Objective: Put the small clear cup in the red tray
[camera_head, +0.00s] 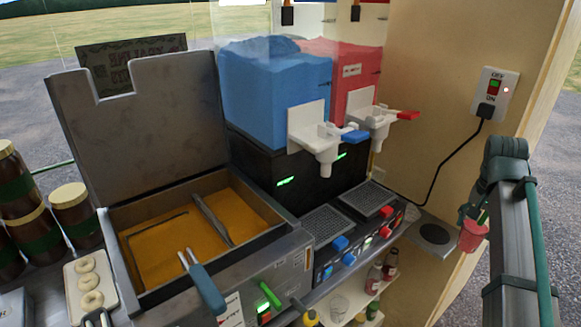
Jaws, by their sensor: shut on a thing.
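One small clear cup (340,305) shows on the low shelf under the counter, at the bottom of the view. Another small clear piece (409,213) shows at the counter's right end, too small to tell what it is. No separate red tray stands out. A grey drip tray (370,198) lies under the red drink tank's tap, beside a like tray (326,226) under the blue tank's tap. My arm rises at the right edge and bends at a dark joint.
The blue tank (275,95) and red tank (345,75) stand at the back. An open fryer (195,240) with a handled tool fills the left, beside doughnuts (88,283) and jars.

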